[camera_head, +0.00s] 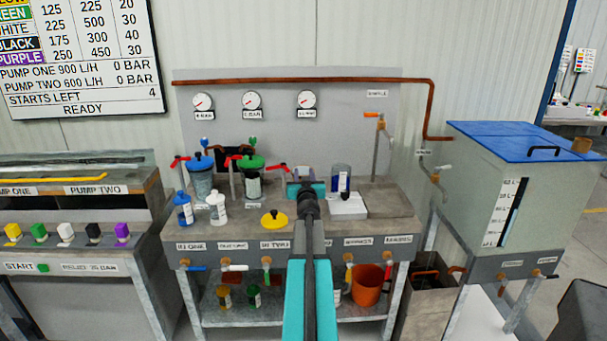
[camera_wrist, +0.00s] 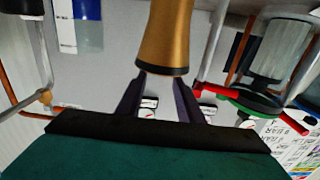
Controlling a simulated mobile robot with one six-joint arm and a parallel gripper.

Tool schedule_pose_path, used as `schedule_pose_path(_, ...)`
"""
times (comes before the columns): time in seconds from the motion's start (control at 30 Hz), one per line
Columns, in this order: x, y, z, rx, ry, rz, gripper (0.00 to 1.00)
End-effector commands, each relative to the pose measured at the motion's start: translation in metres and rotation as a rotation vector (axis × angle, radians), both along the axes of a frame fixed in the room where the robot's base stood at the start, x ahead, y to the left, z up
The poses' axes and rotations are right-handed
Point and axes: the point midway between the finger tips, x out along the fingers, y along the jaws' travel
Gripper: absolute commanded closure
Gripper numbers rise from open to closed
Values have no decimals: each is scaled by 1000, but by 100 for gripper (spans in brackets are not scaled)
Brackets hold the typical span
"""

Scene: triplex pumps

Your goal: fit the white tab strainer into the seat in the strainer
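In the wrist view, which is upside down, a brass-coloured tapered cylinder with a dark end band (camera_wrist: 167,35) hangs from my fingertips (camera_wrist: 160,78). I take it for the white tab strainer; its tab is hidden between or behind the fingers. My gripper (camera_head: 305,188) appears shut on it, pointing away over the middle of the bench. In the head view my arm hides the held piece. The open strainer and its seat are not clearly seen; red handles (camera_head: 278,167) show beside my gripper. A yellow lid with a dark knob (camera_head: 273,219) lies on the bench.
Strainers with a blue lid (camera_head: 201,162) and a green lid (camera_head: 250,162) stand to the left. Blue (camera_head: 183,208) and white (camera_head: 217,208) bottles stand in front of them. A clear blue-banded vessel (camera_head: 341,178) and a white pad (camera_head: 347,207) are close on the right.

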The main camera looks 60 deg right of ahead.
Motion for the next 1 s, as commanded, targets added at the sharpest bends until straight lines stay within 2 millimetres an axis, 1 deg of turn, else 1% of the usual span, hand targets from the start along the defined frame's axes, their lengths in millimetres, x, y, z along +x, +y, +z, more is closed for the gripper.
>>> schedule_pose_path(0.03,-5,8,-6,6,5,-2,66)
schedule_pose_path(0.13,-10,15,-6,7,5,-2,66)
schedule_pose_path(1.0,-53,77,-1,1,-1,2,66)
